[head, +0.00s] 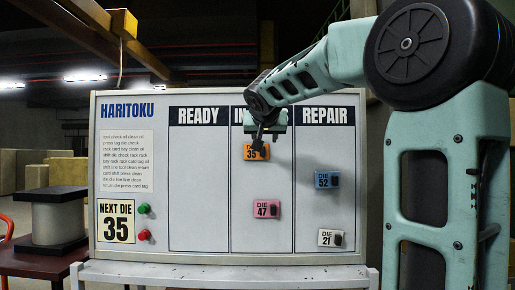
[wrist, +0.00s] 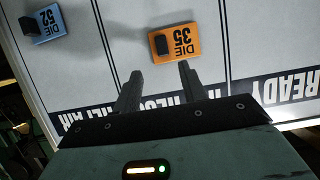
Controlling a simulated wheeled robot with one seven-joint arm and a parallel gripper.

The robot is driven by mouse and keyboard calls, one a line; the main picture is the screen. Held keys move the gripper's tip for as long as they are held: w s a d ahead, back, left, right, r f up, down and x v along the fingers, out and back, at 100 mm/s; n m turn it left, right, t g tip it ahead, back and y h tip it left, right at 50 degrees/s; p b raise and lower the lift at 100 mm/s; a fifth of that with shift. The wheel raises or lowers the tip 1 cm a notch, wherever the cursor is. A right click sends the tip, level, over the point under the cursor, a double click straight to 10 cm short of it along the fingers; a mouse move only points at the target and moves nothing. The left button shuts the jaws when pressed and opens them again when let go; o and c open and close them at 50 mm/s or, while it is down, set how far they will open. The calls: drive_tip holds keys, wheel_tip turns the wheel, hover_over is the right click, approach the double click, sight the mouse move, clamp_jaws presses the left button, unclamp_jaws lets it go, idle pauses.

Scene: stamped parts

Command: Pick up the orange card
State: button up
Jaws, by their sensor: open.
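The orange card (head: 249,153), marked DIE 35, is on the whiteboard in the middle column, just under its header. It has a black block on its face. In the wrist view the orange card (wrist: 184,42) lies beyond the fingertips, in line with the gap between them. My gripper (head: 259,143) is in front of the board at the top of the card and hides part of it in the head view. In the wrist view my gripper (wrist: 160,72) has its two dark fingers apart, with nothing between them.
The whiteboard (head: 199,190) also holds a pink card (head: 262,209) marked 47, a blue card (head: 322,180) marked 52 and a white card (head: 326,237) marked 21. The READY column is bare. Green (head: 144,208) and red (head: 144,235) knobs sit lower left.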

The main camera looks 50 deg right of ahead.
sight(263, 148)
drive_tip(key=shift+a+f+p+x, duration=0.15)
drive_tip(key=shift+p+x, duration=0.4)
drive_tip(key=shift+x, duration=1.15)
drive_tip(key=shift+a+f+p+x, duration=0.15)
drive_tip(key=shift+p+x, duration=0.4)
drive_tip(key=shift+x, duration=1.15)
drive_tip(key=shift+w+r, duration=0.1)
drive_tip(key=shift+w, duration=0.1)
clamp_jaws()
